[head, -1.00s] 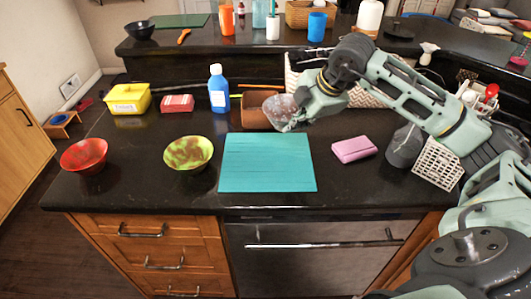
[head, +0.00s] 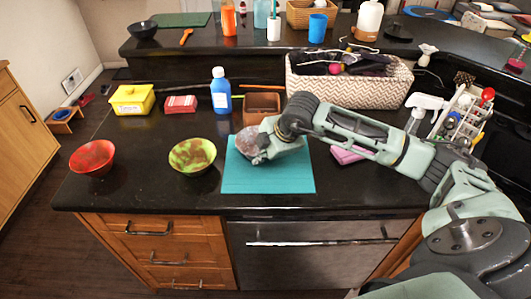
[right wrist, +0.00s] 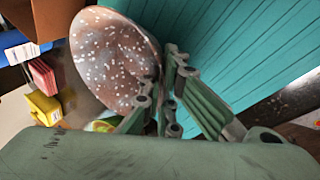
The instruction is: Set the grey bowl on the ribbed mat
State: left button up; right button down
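The grey bowl, speckled and brownish (head: 249,144), is in my right gripper (head: 268,143) over the back left part of the teal ribbed mat (head: 268,183). In the right wrist view the bowl (right wrist: 112,55) is tilted on its side, and the fingers (right wrist: 172,70) are closed on its rim. The mat (right wrist: 225,40) shows behind the bowl there. I cannot tell whether the bowl touches the mat. My left gripper is not in view.
A green-and-red bowl (head: 192,156) and a red bowl (head: 92,157) stand left of the mat. A brown box (head: 262,106) and blue bottle (head: 221,92) are behind it. A pink sponge (head: 345,155) lies right, partly under my arm. The mat's front is clear.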

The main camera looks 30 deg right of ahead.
jog(key=shift+f, duration=0.1)
jog(key=c, duration=2)
grip_release()
jog(key=b+v, duration=0.2)
jog(key=v, duration=1)
jog(key=shift+a, duration=0.1)
